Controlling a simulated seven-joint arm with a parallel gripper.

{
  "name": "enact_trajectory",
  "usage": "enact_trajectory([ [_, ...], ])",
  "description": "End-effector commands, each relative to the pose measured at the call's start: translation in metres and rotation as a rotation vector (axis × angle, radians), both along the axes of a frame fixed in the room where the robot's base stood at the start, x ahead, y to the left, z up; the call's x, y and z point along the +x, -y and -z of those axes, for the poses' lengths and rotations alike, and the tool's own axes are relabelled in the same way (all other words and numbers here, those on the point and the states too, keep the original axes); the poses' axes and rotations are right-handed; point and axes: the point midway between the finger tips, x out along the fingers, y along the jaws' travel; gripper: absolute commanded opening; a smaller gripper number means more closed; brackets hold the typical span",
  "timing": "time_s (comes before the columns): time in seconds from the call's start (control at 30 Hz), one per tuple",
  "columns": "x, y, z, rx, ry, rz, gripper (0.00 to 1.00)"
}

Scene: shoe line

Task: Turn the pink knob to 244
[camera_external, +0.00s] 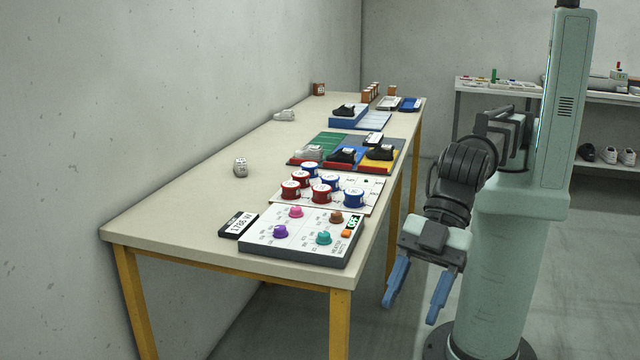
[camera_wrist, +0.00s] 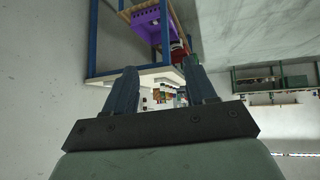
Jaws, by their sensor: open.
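The pink knob (camera_external: 296,211) sits at the back left of a white control panel (camera_external: 258,249) near the front end of the table, in the external view. A brown knob (camera_external: 336,217), a purple knob (camera_external: 280,231) and a teal knob (camera_external: 324,238) share the panel. The dial marks are too small to read. My gripper (camera_external: 415,299) is open and empty. It hangs beside the table, right of the panel and apart from it. In the wrist view the open fingers (camera_wrist: 164,92) have nothing between them, and no knob can be made out.
The panel has a small green display (camera_external: 350,222). A black and white counter (camera_external: 238,224) lies left of it. Several red and blue round pieces (camera_external: 321,193) stand behind it. Shoes on coloured mats (camera_external: 341,155) lie farther back. The table's left side (camera_external: 180,215) is mostly clear.

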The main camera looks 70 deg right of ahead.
Motion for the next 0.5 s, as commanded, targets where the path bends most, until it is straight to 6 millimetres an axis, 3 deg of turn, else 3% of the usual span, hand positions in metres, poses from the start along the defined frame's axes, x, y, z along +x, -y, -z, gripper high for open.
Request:
enact_trajectory([
  [0.1, -0.002, -0.013, -0.040, 0.050, -0.007, 0.011, 0.56],
  [0.27, 0.009, -0.014, -0.081, 0.093, -0.045, 0.066, 0.56],
  [0.37, 0.037, 0.001, -0.099, 0.096, -0.102, 0.152, 0.56],
  [0.5, 0.080, 0.032, -0.099, 0.066, -0.190, 0.286, 0.56],
])
